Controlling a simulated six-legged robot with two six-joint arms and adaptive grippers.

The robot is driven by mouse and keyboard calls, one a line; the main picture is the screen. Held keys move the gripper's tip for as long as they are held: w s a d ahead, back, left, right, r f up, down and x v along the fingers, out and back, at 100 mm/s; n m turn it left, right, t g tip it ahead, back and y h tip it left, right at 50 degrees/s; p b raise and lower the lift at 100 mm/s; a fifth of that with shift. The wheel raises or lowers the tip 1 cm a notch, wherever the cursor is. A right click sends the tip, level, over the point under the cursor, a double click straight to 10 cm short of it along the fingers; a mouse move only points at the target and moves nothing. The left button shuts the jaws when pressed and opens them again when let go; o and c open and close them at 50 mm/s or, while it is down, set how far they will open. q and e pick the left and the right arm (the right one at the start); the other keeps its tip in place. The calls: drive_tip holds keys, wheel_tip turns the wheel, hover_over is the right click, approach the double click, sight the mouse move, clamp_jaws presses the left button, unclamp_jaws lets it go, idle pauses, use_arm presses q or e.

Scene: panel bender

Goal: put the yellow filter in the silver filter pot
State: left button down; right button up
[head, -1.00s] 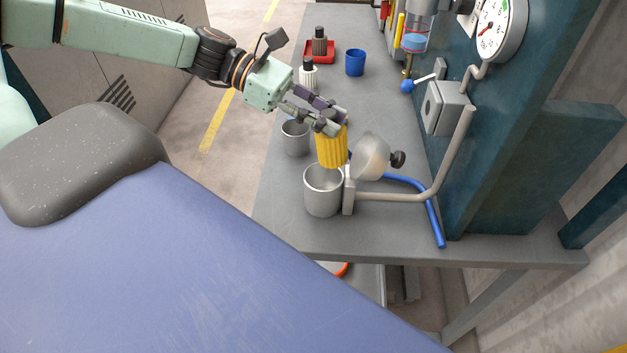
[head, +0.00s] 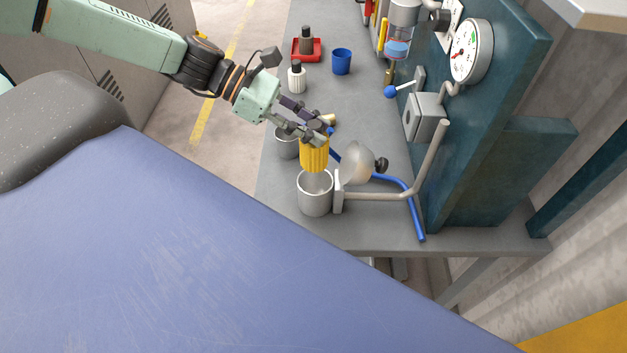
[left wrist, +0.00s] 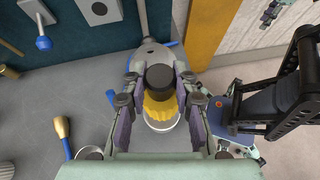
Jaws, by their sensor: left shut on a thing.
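The yellow filter (head: 314,157) is a ribbed cylinder held upright by my left gripper (head: 318,138). In the left wrist view, the filter (left wrist: 158,108) has a dark round top between the two fingers of my left gripper (left wrist: 157,92). The silver filter pot (head: 315,198) stands open on the bench, joined to a pipe, with its domed lid (head: 357,163) swung back. The filter's lower end is at the pot's far rim in the head view; I cannot tell whether it is inside the mouth.
A second grey cup (head: 286,147) stands just behind the pot. A blue cup (head: 342,61), a white bottle (head: 296,79) and a red tray (head: 294,55) are farther back on the bench (head: 377,112).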

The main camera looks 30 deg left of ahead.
sight(313, 163)
use_arm(q)
drive_tip(key=f+b, duration=0.4)
drive_tip(key=f, duration=0.1)
drive_tip(key=shift+w+d+f, duration=0.2)
drive_tip(key=shift+f, duration=0.05)
drive_tip(key=shift+a+f+b, duration=0.2)
drive_tip(key=shift+f+b, duration=0.1)
drive_tip(key=shift+f, duration=0.2)
drive_tip(key=shift+s+f, duration=0.1)
drive_tip(key=shift+f, duration=0.1)
drive_tip(key=f+b, duration=0.2)
drive_tip(key=f, duration=0.1)
drive_tip(key=shift+d+b, duration=0.2)
drive_tip(key=shift+b, duration=0.1)
drive_tip(key=shift+f, duration=0.2)
drive_tip(key=shift+a, duration=0.2)
drive_tip(key=shift+r, duration=0.1)
